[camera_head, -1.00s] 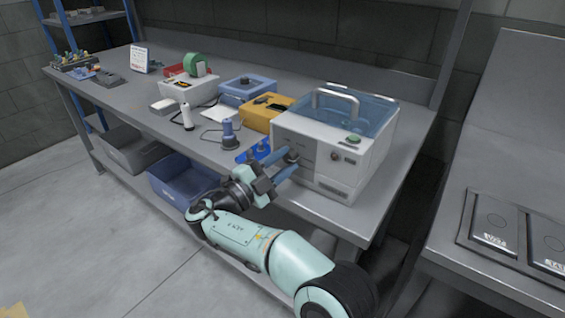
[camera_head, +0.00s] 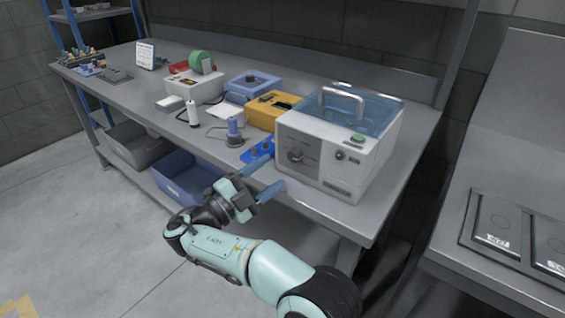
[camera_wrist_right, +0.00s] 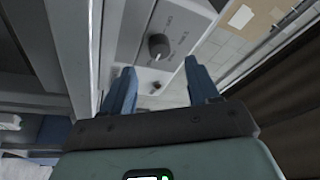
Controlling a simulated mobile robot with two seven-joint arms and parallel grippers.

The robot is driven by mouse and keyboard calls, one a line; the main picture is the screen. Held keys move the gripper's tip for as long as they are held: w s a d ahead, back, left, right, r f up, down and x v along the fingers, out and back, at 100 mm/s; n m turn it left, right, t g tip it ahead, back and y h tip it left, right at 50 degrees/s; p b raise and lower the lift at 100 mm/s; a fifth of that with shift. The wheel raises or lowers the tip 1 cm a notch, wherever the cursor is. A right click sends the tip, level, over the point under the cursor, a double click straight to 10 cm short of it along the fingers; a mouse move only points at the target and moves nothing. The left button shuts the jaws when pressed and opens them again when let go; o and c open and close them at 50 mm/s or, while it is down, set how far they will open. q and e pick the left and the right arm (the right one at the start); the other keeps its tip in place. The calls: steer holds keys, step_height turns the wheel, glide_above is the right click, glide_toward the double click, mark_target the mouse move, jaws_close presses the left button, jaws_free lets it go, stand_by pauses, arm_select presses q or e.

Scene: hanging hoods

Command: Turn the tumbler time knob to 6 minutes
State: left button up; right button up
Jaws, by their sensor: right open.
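The tumbler (camera_head: 345,140) is a white box with a clear blue lid and handle, on the workbench. My right gripper (camera_head: 263,179) is open and empty, in front of and below the front panel, apart from the knob. In the wrist view its two blue fingers (camera_wrist_right: 160,80) are spread. My left gripper is not in view.
The workbench (camera_head: 315,215) edge runs just beside my right gripper. Blue (camera_head: 190,178) and grey (camera_head: 138,143) bins sit on the lower shelf.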

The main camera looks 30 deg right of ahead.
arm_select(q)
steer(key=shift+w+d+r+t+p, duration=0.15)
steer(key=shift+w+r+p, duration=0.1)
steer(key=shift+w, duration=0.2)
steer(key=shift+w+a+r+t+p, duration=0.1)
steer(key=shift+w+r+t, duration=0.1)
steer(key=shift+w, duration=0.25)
arm_select(e)
steer(key=v, duration=0.7)
steer(key=shift+a, duration=0.15)
